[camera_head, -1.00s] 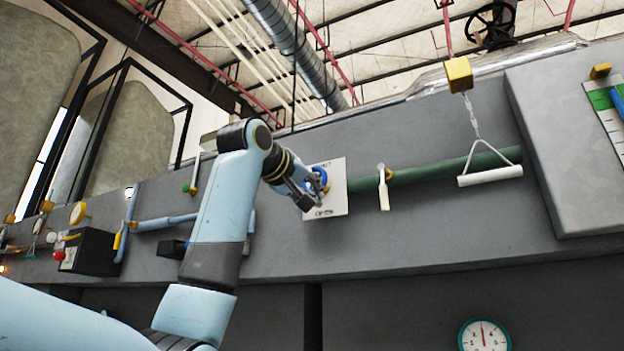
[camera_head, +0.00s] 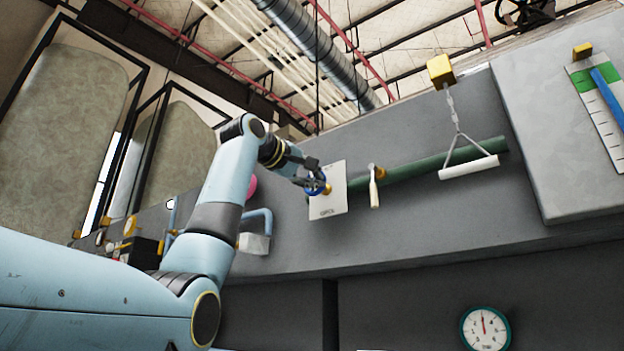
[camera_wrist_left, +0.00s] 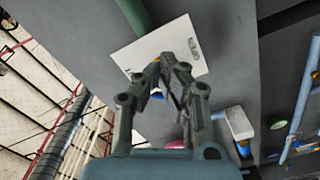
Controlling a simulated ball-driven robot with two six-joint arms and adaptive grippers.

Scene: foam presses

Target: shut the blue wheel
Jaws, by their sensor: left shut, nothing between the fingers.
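The blue wheel (camera_head: 315,186) sits on a yellow stem in front of a white lettered plate (camera_head: 334,196) on the grey wall. My left gripper (camera_head: 309,173) is at the upper left side of the wheel and partly covers it. Its fingers are shut and empty. I cannot tell whether they touch the wheel. In the left wrist view, the gripper fingers (camera_wrist_left: 172,62) close together in front of the plate (camera_wrist_left: 190,36). Only a small blue piece of the wheel (camera_wrist_left: 158,95) shows between them; the rest is hidden. My right gripper is out of view.
Right of the plate are a white-handled lever (camera_head: 374,192), a green pipe (camera_head: 425,166) and a white pull bar (camera_head: 469,167) on a chain. A light blue pipe with a pale box (camera_head: 254,243) is below left. A gauge (camera_head: 485,329) is lower right.

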